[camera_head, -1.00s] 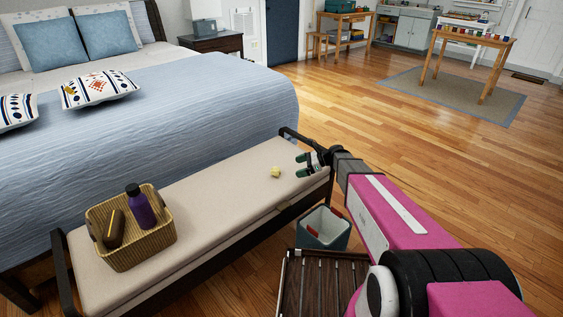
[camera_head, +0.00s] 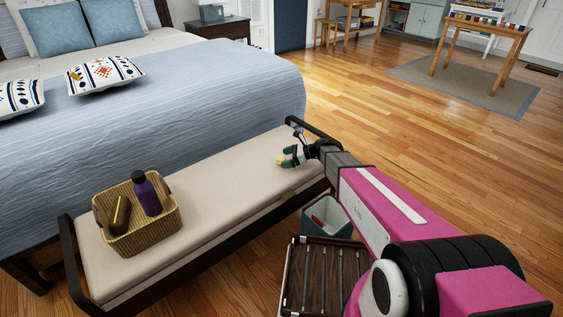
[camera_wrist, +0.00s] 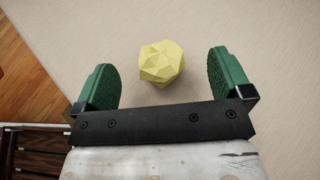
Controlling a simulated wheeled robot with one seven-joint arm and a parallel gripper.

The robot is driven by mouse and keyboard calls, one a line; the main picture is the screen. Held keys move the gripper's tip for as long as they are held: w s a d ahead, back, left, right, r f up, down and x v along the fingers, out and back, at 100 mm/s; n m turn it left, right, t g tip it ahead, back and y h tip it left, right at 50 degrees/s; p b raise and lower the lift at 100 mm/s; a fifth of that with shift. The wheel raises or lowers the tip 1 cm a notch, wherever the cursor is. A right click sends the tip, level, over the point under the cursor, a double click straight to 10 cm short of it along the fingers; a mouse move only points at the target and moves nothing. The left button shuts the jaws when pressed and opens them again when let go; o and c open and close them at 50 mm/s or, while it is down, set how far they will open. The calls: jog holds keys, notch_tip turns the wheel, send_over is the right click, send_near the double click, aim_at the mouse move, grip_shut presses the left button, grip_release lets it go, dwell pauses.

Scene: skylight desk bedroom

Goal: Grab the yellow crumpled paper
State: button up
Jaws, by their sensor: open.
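The yellow crumpled paper (camera_wrist: 161,62) is a faceted ball on the beige bench cushion (camera_wrist: 222,24). In the wrist view it lies between the lines of my two green fingers, at or slightly beyond their tips, with space on both sides. My gripper (camera_wrist: 162,75) is open and empty. In the head view my gripper (camera_head: 287,158) is low over the right end of the bench (camera_head: 235,170). A small yellow bit of the paper (camera_head: 281,159) shows there, mostly hidden by the fingers.
A wicker basket (camera_head: 140,243) with a purple bottle (camera_head: 147,196) and a brown item stands on the bench's left part. A dark rail (camera_head: 314,131) edges the bench's right end. A bin (camera_head: 327,219) stands on the floor beside the bench. The cushion's middle is clear.

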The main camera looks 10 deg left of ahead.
jog(key=shift+a+f, duration=0.3)
jog(key=shift+a, duration=0.35)
jog(key=c, duration=1)
